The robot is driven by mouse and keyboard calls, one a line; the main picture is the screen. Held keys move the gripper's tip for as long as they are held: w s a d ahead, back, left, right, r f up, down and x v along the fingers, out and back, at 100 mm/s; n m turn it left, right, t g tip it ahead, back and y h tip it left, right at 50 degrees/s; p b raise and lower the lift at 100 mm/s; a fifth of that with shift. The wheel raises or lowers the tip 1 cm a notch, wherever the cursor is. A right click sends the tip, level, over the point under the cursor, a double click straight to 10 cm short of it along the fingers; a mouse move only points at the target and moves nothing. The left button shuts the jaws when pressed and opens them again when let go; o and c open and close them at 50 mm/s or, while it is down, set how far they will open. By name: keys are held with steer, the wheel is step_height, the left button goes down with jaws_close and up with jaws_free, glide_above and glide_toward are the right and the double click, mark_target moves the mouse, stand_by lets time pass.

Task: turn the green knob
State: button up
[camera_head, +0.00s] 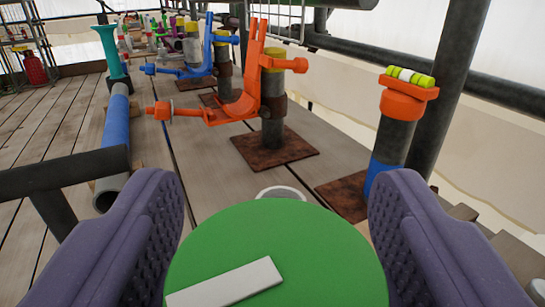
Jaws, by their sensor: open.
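The green knob (290,245) is a large round disc with a pale raised bar (225,284) on its face. It fills the bottom middle of the view and its lower edge is cut off. My gripper (277,235) is open, with one purple padded finger on each side of the knob. The left finger is very close to the knob's left edge, and the right finger is close to its right edge. I cannot tell whether either finger touches it.
An orange bracket (245,100) stands on a rusty base plate (275,150) beyond the knob. A post with an orange cap (403,103) and a yellow-green vial (410,77) stands at right. Dark pipes and a blue-wrapped tube (116,125) are at left. Plank floor (50,125) lies open at far left.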

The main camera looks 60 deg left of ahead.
steer(key=shift+w+a, duration=0.1)
steer(key=shift+a, duration=0.1)
steer(key=c, duration=1)
steer(key=shift+o, duration=0.2)
steer(key=shift+r, duration=0.1)
steer(key=shift+m+t+h, duration=0.3)
steer(key=shift+m+t, duration=0.1)
steer(key=shift+t, duration=0.1)
